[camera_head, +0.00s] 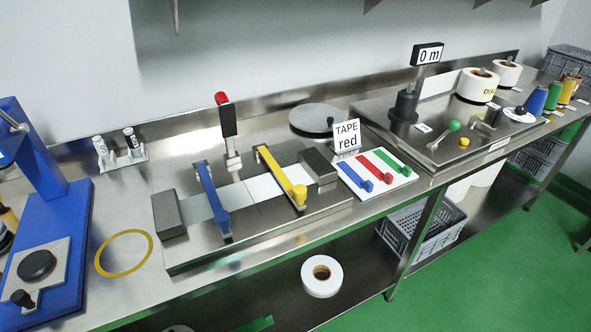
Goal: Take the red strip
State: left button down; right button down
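The red strip (371,166) lies on a white board (401,185) near the front edge of the steel table. It runs between a blue strip (350,173) on its left and a green strip (388,159) on its right. Each strip has a small knob of its own colour at its near end. A sign reading "TAPE red" (346,137) stands just behind the board. Neither of my grippers shows in the head view.
Left of the board is a metal plate fixture with a blue bar (212,199), a yellow bar (279,176) and a red-topped lever (228,125). A machine with a green-knobbed lever (445,134) and a post marked "0 m" (404,105) stands to the right. A grey crate (430,232) sits below.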

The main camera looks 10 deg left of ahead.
aim_at(388, 179)
jog(key=i+l+u, duration=0.15)
jog(key=l, duration=0.3)
jog(key=i+l+u, duration=0.1)
jog(key=l, duration=0.35)
jog(key=i+l+u, duration=0.15)
jog(key=l, duration=0.3)
jog(key=i+l+u, duration=0.15)
jog(key=l, duration=0.35)
jog(key=i+l+u, duration=0.1)
jog(key=l, duration=0.4)
